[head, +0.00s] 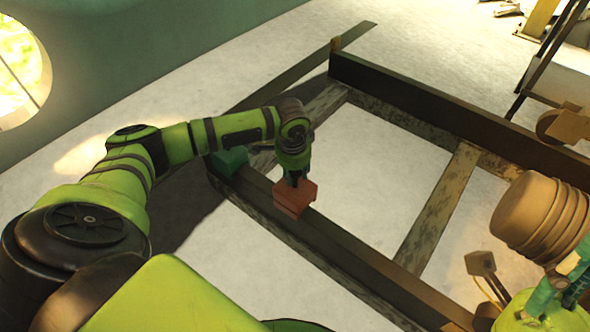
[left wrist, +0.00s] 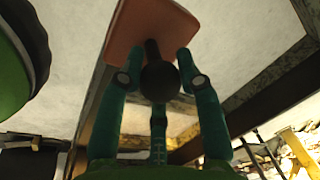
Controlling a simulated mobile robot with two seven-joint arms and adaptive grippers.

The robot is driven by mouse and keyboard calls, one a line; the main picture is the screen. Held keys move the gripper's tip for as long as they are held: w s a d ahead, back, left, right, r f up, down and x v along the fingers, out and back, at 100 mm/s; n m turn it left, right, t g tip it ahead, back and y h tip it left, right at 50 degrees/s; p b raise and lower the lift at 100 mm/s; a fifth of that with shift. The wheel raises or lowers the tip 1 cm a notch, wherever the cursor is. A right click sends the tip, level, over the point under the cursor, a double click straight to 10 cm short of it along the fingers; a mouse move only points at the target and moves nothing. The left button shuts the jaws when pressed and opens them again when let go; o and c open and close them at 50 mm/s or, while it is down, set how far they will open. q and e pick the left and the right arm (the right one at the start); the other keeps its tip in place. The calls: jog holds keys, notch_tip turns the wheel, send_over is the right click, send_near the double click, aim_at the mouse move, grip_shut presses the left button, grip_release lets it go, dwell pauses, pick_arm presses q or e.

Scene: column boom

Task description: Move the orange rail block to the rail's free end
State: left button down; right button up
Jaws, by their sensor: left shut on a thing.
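The orange rail block (head: 294,196) sits on a long dark rail (head: 345,252) that runs from upper left to lower right in the head view. My left gripper (head: 296,178) is above the block and shut on its dark knob. In the left wrist view the fingers (left wrist: 160,80) stand on either side of the round knob (left wrist: 159,84), with the orange block (left wrist: 150,28) beyond it. A teal block (head: 229,161) is at the rail's upper left end, partly behind my arm. My right gripper (head: 562,284) shows partly at the lower right; its jaws are unclear.
A second dark beam (head: 440,110) runs parallel farther back, joined by a worn crosspiece (head: 440,205). A tan ribbed cylinder (head: 530,215) stands at the right, near the rail's lower right part. Between the orange block and the lower right, the rail's top looks clear.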

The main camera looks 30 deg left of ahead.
aim_at(295, 186)
pick_arm(q)
jog(key=shift+w+f, duration=0.1)
jog(key=shift+f, duration=1.55)
dwell(0.3)
jog(key=c, duration=0.8)
grip_release()
jog(key=shift+o, duration=0.2)
jog(key=shift+s+f, duration=0.1)
jog(key=shift+s, duration=0.1)
notch_tip(295, 186, up, 12)
jog(key=s, duration=0.1)
jog(key=shift+s+d, duration=0.35)
jog(key=shift+d, duration=0.05)
